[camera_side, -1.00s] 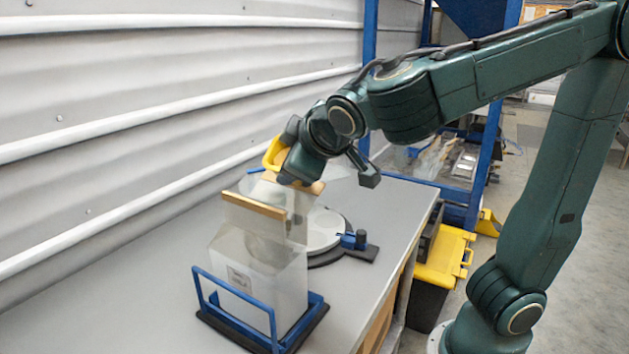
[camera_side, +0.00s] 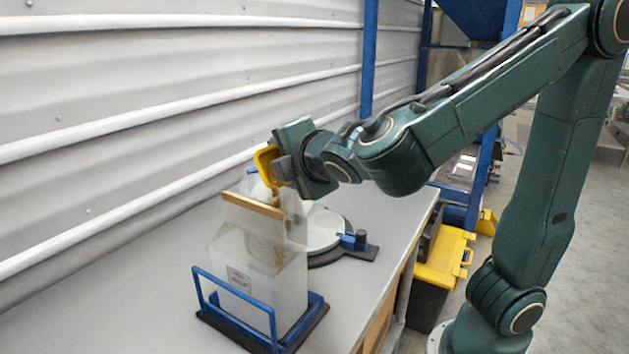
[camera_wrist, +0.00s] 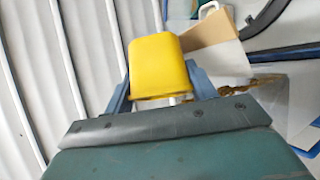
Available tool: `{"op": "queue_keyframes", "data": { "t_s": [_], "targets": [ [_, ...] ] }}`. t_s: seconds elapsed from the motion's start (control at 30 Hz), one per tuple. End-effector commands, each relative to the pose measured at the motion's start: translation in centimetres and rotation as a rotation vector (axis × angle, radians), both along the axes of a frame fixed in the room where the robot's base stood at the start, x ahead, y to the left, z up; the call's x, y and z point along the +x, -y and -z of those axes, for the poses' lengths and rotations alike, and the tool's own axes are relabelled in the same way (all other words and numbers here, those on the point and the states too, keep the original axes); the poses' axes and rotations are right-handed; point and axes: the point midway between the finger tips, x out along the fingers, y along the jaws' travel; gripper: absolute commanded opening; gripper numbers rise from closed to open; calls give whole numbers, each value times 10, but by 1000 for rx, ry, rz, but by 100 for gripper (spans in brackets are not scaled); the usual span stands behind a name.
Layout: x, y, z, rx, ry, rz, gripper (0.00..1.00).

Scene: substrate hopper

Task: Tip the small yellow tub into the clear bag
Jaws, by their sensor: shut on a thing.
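My gripper (camera_side: 283,169) is shut on the small yellow tub (camera_side: 266,164) above the clear bag's open mouth. The tub is tilted, and brown grainy material (camera_side: 276,197) falls from it into the bag. The clear bag (camera_side: 262,262) stands upright in a blue frame holder (camera_side: 235,298), with a wooden strip (camera_side: 253,206) along its top edge. In the wrist view the yellow tub (camera_wrist: 160,66) sits between the grey-blue fingers, and a brown stream (camera_wrist: 238,86) shows to its right. How much is left in the tub is hidden.
A round pale plate on a black base (camera_side: 322,232) with a blue clamp (camera_side: 354,240) stands behind the bag. A corrugated wall (camera_side: 120,110) runs along the left. The grey bench (camera_side: 110,300) is clear left of the bag. A black-and-yellow box (camera_side: 440,265) stands beyond the bench edge.

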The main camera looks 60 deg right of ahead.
Motion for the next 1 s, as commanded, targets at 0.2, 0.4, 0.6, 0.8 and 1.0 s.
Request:
{"op": "queue_keyframes", "data": {
  "t_s": [0.2,0.4,0.6,0.8,1.0],
  "targets": [
    [4,-6,1,-203,-63,-78,38],
    [6,-12,0,-367,-116,-134,38],
    [8,-15,-1,-468,-150,-164,38],
    [8,-16,-2,-501,-160,-173,38],
    [8,-15,-2,-483,-155,-168,38]
  ]
}}
